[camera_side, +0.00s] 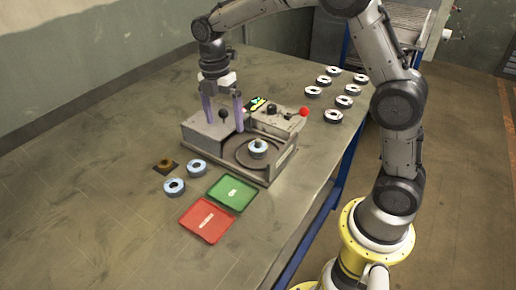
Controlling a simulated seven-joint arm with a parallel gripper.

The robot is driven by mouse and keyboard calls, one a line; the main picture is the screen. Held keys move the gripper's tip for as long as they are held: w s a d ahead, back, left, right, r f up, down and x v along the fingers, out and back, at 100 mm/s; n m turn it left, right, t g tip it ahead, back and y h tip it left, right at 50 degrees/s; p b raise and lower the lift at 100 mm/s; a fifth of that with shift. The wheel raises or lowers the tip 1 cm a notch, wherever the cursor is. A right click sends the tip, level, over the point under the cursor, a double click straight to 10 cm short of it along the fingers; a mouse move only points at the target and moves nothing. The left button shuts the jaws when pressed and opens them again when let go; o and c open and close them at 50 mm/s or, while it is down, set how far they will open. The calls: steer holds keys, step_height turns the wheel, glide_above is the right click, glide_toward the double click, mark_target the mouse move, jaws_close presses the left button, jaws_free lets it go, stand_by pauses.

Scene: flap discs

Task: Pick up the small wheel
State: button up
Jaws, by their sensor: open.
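Several flap discs are in view, and I cannot tell by size which one is the small wheel. Two blue-and-white discs lie on the table left of the machine, a nearer one (174,187) and a farther one (196,168). An orange-brown disc (165,165) sits on a dark square beside them. Another pale blue disc (258,149) with a yellowish centre sits on the round plate of the grey machine (210,146). My gripper (224,125) has two purple fingers pointing down, spread apart, over the machine's left block near a black knob. It holds nothing visible.
A green tray (232,193) and a red tray (207,220) lie in front of the machine. The machine carries a red knob (303,112) and a small lit panel (257,103). Several discs (334,116) stand in rows at the right table edge. The left tabletop is clear.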

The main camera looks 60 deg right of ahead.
mark_target(258, 140)
steer(key=s+d+r+m+t, duration=0.1)
steer(key=s+d+r+m, duration=0.1)
steer(key=s+d+r, duration=0.4)
steer(key=f, duration=0.9)
steer(key=shift+s+f, duration=0.2)
steer(key=shift+f, duration=0.15)
steer(key=shift+a+f, duration=0.15)
steer(key=shift+f, duration=2.55)
steer(key=c, duration=1.4)
